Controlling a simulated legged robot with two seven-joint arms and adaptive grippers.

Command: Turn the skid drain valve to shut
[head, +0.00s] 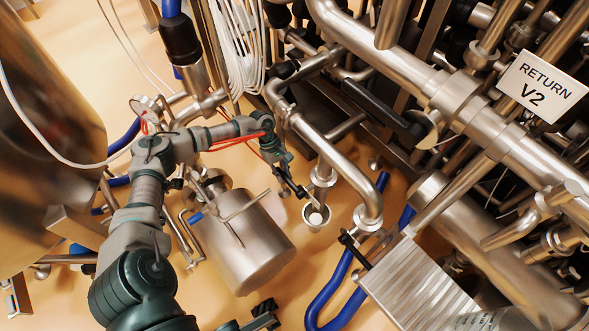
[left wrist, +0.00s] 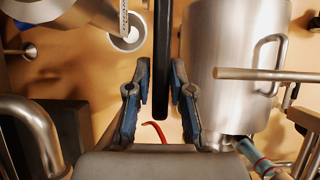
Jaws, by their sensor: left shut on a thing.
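A long black lever (left wrist: 163,55) runs down from the top of the left wrist view and ends between the fingers. My left gripper (left wrist: 160,95) is shut on this lever, its dark blue fingers on either side. In the head view my left gripper (head: 291,180) is at the end of the arm, beside the bent steel drain pipe. An open pipe end (head: 317,215) with a pale inside is just below and right of it. The valve body is hard to make out. A dark part at the bottom edge of the head view may be my right gripper; its jaws are unclear.
A steel canister (head: 247,250) stands close beside the left gripper. A blue hose (head: 338,285) and a ribbed metal box (head: 415,285) lie to the right. Thick pipes with a RETURN V2 sign (head: 541,86) crowd the upper right. Some floor is clear around the open pipe end.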

